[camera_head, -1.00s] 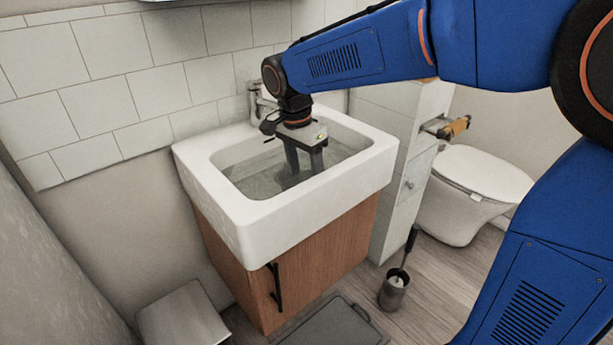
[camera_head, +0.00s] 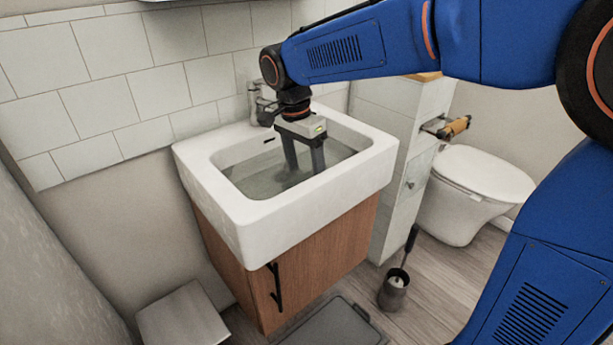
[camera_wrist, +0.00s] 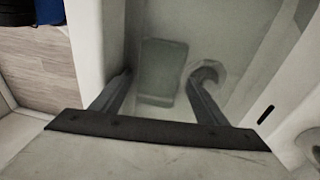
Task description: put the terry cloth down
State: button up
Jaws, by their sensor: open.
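The terry cloth appears to be the grey-green folded rectangle (camera_wrist: 163,68) lying low in the basin in the wrist view, seen between my fingers. I cannot make it out clearly in the head view. My gripper (camera_head: 306,168) points down into the white sink (camera_head: 277,229), its fingers spread and nothing between them. In the wrist view my gripper (camera_wrist: 161,76) is open, with a finger at each side of the cloth. I cannot tell the exact height of the fingertips above it.
The basin seems to hold greyish water (camera_head: 262,182). A round drain fitting (camera_wrist: 212,70) lies right of the cloth in the wrist view. A tap (camera_head: 258,98) stands at the sink's back edge. A narrow cabinet (camera_head: 392,150) and a toilet (camera_head: 470,190) stand to the right.

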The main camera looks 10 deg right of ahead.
notch_tip(320, 180, up, 10)
jog(key=a, duration=0.1)
jog(key=shift+a, duration=0.15)
jog(key=shift+f, duration=0.1)
